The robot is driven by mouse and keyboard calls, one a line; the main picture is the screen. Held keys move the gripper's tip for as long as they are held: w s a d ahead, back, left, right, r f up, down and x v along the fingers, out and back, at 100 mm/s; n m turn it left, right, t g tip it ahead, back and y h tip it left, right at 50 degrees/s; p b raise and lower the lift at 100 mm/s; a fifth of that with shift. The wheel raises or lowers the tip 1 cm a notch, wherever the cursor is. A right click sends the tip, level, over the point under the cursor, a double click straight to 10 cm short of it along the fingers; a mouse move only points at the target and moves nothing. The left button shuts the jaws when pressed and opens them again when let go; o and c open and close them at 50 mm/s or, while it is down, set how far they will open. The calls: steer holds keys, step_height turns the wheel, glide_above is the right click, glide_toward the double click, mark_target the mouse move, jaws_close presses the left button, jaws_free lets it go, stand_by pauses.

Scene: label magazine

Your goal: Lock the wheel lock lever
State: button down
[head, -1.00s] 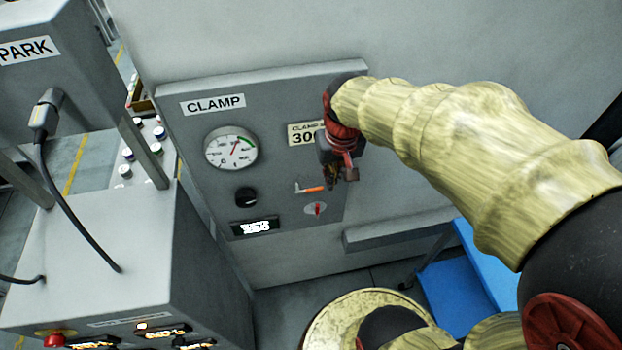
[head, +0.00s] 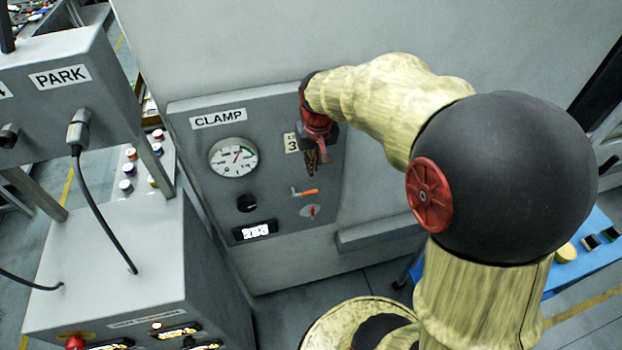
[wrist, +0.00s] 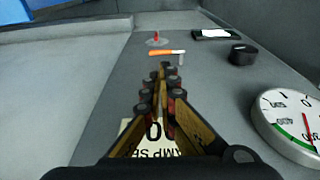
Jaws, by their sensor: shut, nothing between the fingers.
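A small lever with an orange handle (head: 308,191) sticks out sideways from the grey CLAMP panel (head: 180,135). It also shows in the wrist view (wrist: 163,52), just beyond my fingertips. I cannot tell for sure whether this is the wheel lock lever. A round plate with a red pointer (head: 310,211) sits just below it on the panel. My gripper (head: 312,172) is in front of the panel, above the orange lever and apart from it. In the wrist view its fingers (wrist: 163,75) are together and hold nothing. The gripper partly hides the clamp label (wrist: 150,135).
The panel also carries a pressure gauge (head: 233,158), a black knob (head: 247,203) and a lit display (head: 254,230). A grey ledge (head: 380,234) juts out at lower right. A PARK box (head: 60,100) with a plugged cable stands at left.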

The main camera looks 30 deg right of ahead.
mark_target(311, 193)
steer(key=w+f, duration=0.1)
steer(key=f, duration=0.3)
steer(key=f+p, duration=0.1)
steer(key=f, duration=0.4)
steer(key=w+f+p, duration=0.1)
steer(key=f, duration=0.3)
steer(key=shift+w+d+f, duration=0.15)
steer(key=shift+w+d, duration=0.15)
steer(key=shift+d, duration=0.1)
steer(key=shift+f+b, duration=0.2)
steer(key=shift+b, duration=0.1)
steer(key=shift+d, duration=0.1)
